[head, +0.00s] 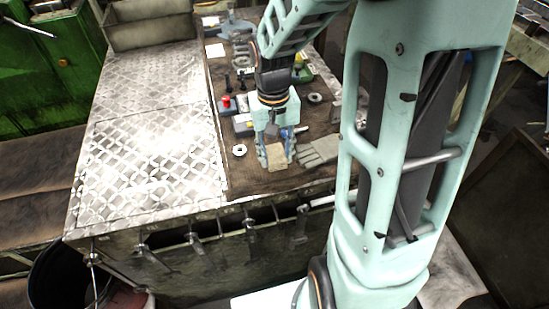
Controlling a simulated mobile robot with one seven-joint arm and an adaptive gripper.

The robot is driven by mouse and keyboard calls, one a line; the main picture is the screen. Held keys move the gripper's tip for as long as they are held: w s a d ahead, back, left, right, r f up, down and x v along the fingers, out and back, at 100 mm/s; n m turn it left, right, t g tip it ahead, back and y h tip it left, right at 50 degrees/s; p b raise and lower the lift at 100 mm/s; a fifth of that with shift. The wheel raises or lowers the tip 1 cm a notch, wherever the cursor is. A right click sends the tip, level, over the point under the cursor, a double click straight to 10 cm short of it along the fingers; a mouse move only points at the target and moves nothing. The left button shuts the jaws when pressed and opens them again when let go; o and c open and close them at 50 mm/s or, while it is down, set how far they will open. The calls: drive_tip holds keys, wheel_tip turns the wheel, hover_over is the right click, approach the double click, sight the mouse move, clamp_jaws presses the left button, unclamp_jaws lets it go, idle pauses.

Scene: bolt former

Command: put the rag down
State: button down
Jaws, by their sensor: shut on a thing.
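My gripper (276,160) points down over the brown mat on the bench top, near its front edge. It is shut on the rag (277,157), a small tan cloth that shows between and below the fingers. I cannot tell whether the rag touches the mat (240,177) or hangs just above it.
A grey glove (320,150) lies just right of the rag. A metal ring (239,150) lies to the left, and a red-topped item (226,102) stands behind. Another ring (315,98) and a green tray (306,73) lie farther back. The tread-plate surface (150,140) is clear.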

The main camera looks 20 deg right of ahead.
sight(275, 155)
drive_tip(key=shift+f+b, duration=0.5)
drive_tip(key=shift+f, duration=0.65)
drive_tip(key=shift+s+f, duration=0.1)
drive_tip(key=shift+f, duration=0.15)
drive_tip(key=c, duration=1.3)
unclamp_jaws()
wheel_tip(275, 155, up, 13)
drive_tip(key=shift+w+a+f, duration=0.15)
drive_tip(key=shift+w+f, duration=0.05)
drive_tip(key=shift+w, duration=0.05)
